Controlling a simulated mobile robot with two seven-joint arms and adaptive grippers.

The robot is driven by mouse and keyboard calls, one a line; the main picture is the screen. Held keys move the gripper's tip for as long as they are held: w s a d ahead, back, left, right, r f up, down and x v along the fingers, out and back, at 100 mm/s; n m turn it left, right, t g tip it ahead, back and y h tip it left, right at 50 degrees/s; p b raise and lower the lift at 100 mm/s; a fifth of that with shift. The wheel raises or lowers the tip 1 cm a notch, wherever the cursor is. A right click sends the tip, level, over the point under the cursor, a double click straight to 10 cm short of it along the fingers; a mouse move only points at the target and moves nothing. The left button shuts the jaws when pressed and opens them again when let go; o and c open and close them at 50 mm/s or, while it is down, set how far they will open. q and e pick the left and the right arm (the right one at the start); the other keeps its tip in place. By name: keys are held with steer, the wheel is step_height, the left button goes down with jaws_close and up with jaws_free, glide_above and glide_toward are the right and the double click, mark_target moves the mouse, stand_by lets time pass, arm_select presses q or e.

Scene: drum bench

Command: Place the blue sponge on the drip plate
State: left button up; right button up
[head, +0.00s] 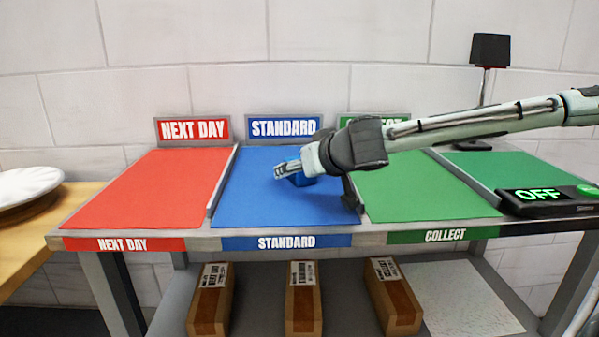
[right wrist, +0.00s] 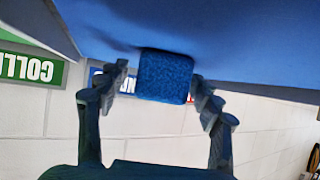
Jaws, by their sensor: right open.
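The blue sponge (head: 301,180) sits on the blue STANDARD mat, largely hidden behind my right gripper (head: 287,172) in the head view. In the right wrist view the sponge (right wrist: 166,77) is a textured blue block between the two fingertips of my right gripper (right wrist: 160,82). The gripper is open around it, with a gap at the left finger; the right finger is very close to it, and I cannot tell whether it touches. A white round plate (head: 27,186), the only plate I see, lies at the left edge of the head view. My left gripper is not in view.
The plate rests on a wooden table (head: 60,212) left of the bench. The red mat (head: 150,190) and green mat (head: 425,190) are clear. An OFF switch box (head: 545,208) stands at right. Labelled cartons (head: 304,305) stand on the lower shelf. Upright signs line the back.

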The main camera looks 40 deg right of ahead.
steer(key=shift+w+f, duration=0.2)
steer(key=shift+w, duration=0.1)
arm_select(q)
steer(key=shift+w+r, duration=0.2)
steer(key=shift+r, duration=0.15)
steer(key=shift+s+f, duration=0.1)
arm_select(e)
steer(key=c, duration=1.1)
steer(key=shift+o, duration=0.2)
steer(key=shift+r, duration=0.2)
step_height(320, 180, up, 4)
steer(key=shift+r, duration=0.1)
arm_select(q)
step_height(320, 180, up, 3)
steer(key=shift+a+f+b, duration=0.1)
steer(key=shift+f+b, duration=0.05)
steer(key=shift+b, duration=0.45)
arm_select(e)
steer(key=w+a+r, duration=0.4)
steer(key=a+r, duration=0.2)
steer(key=a, duration=0.4)
steer(key=shift+a+r, duration=0.2)
steer(key=shift+a, duration=0.2)
